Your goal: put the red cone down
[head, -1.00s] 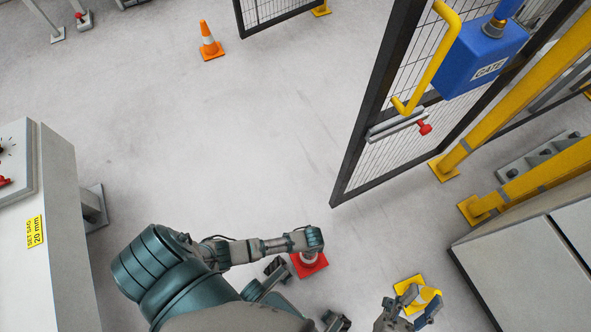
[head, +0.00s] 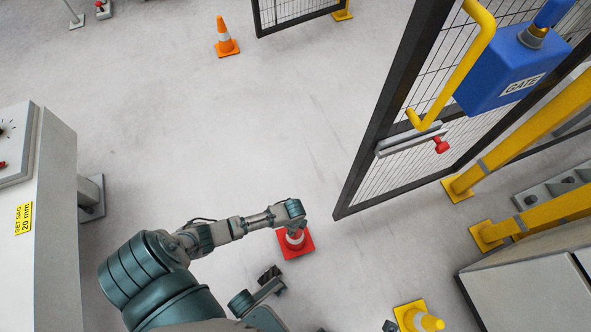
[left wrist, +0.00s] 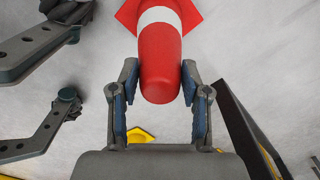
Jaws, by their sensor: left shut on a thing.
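The red cone (head: 303,249) with a white band shows in the head view at the end of my left arm. My left gripper (head: 292,222) is shut on its upper part. In the left wrist view the cone (left wrist: 160,70) sits between the two fingers of my left gripper (left wrist: 161,90), its tip toward the palm and its base cut off at the top edge. Whether the base touches the floor, I cannot tell. Of my right gripper, only a small dark piece (head: 390,326) shows at the bottom edge of the head view.
An orange cone (head: 224,38) stands far back. A mesh gate (head: 378,130) with a blue box (head: 512,65) is on the right, a grey cabinet (head: 55,230) on the left.

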